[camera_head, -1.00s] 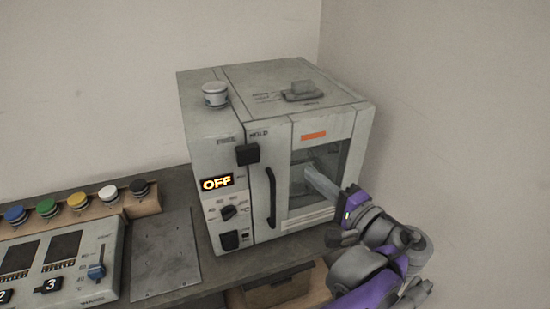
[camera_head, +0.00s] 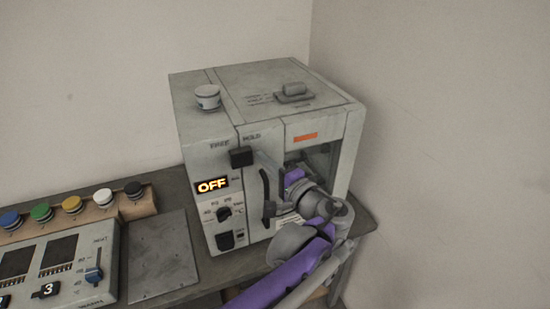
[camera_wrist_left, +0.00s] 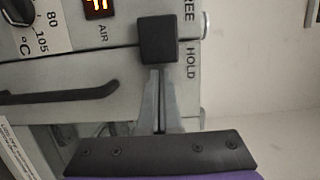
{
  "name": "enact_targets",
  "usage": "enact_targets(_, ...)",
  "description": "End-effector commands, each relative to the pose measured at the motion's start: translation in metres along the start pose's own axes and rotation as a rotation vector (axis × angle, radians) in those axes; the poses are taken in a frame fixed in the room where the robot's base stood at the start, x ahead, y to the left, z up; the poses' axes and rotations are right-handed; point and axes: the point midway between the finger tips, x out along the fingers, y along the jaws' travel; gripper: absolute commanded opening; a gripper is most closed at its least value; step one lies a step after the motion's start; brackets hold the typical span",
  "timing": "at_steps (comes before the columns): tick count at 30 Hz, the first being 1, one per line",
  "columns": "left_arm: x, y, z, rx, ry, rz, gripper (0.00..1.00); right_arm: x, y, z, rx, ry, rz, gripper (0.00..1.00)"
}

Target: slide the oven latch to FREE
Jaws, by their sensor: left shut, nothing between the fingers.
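The oven latch (camera_head: 241,157) is a black square knob on the upper front of the grey oven (camera_head: 205,125). It sits between the FREE label on the left and the HOLD label on the right, closer to HOLD in the head view. In the left wrist view the latch (camera_wrist_left: 158,40) lies between the two words, with FREE towards the top. My left gripper (camera_wrist_left: 160,73) is shut and empty, its grey fingertips right at the HOLD-side edge of the knob. I cannot tell whether they touch. In the head view my left gripper (camera_head: 258,158) is partly hidden by its own wrist.
The black door handle (camera_head: 265,198) runs vertically beside my arm. The display (camera_head: 212,185) reads OFF, with a dial (camera_head: 224,213) below. Coloured buttons (camera_head: 72,204) and a control panel (camera_head: 60,265) lie to the left.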

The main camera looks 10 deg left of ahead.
Motion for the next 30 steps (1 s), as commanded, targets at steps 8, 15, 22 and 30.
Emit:
enact_targets(8,0.000,0.000,0.001,0.000,0.000,0.000,0.00,0.000,0.000,0.000,0.000,0.000,0.000,0.00)
enact_targets(15,0.005,-0.001,0.019,0.000,-0.002,0.000,0.00,-0.003,0.000,-0.003,0.000,0.003,0.000,0.00)
enact_targets(22,0.011,0.000,0.043,0.000,-0.002,0.000,0.00,-0.005,0.000,-0.007,0.000,0.006,0.000,0.00)
enact_targets(30,0.011,0.001,0.042,0.000,-0.002,0.000,0.00,-0.005,0.000,-0.006,0.000,0.006,0.000,0.00)
